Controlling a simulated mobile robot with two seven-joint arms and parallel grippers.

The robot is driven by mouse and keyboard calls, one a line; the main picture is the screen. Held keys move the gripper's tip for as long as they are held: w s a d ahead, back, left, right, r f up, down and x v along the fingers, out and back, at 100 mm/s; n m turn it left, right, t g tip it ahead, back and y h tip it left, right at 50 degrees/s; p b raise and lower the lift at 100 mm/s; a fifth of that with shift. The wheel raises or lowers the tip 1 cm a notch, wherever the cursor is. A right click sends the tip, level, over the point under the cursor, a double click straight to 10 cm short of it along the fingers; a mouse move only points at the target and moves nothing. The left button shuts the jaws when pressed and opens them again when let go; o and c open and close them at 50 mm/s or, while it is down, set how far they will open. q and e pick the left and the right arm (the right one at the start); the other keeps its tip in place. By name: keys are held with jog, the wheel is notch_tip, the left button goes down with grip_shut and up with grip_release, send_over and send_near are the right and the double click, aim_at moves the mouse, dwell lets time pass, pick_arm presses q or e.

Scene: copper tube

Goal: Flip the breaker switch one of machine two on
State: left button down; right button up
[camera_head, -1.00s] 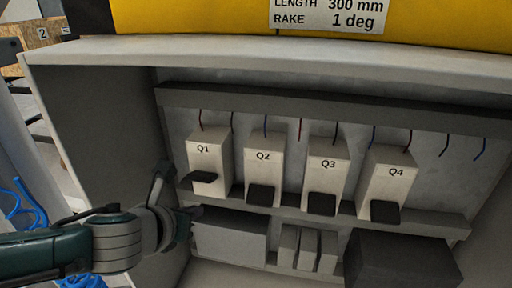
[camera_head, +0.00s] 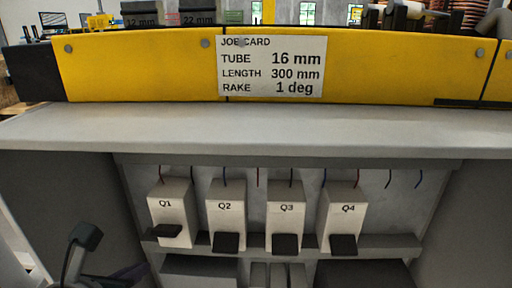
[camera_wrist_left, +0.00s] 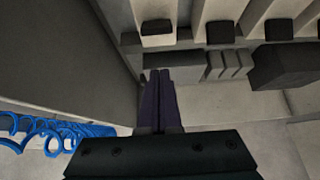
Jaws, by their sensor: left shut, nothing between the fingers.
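Breaker Q1 (camera_head: 173,208) is the leftmost of a row of pale breakers, with Q2 (camera_head: 227,207), Q3 (camera_head: 286,208) and Q4 (camera_head: 341,207) to its right. Q1's black lever (camera_head: 166,231) sticks out higher than the levers of Q2 (camera_head: 227,243), Q3 (camera_head: 286,244) and Q4 (camera_head: 343,245), which sit low. My left gripper (camera_wrist_left: 159,75) is shut and empty, its fingers below Q1's lever (camera_wrist_left: 157,27) in the left wrist view and apart from it. In the head view it is low at the left, mostly cut off by the frame. My right gripper is not in view.
The breakers stand in a recess under a grey ledge (camera_head: 240,133), with a dark side wall (camera_head: 60,190) at the left. Grey boxes (camera_wrist_left: 175,65) lie below them. Blue coiled hose (camera_wrist_left: 50,135) hangs at the left. A job card (camera_head: 271,67) is on the yellow panel above.

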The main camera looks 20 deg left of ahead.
pick_arm(q)
jog(key=s+d+r+n+g+h+p, duration=0.1)
jog(key=s+d+r+n+g+p, duration=0.3)
jog(key=s+r+n+p, duration=0.75)
jog(key=s+d+r+n+g+h+p, duration=0.2)
jog(key=s+d+r+n+g+p, duration=0.25)
jog(key=r+n, duration=1.15)
notch_tip(320, 180, up, 33)
jog(key=s+n+t+p, duration=0.1)
jog(key=n+t+p, duration=0.1)
jog(key=p, duration=3.4)
jog(key=shift+s+d+f+n, duration=0.15)
jog(key=shift+d+n, duration=0.2)
jog(key=shift+n, duration=0.5)
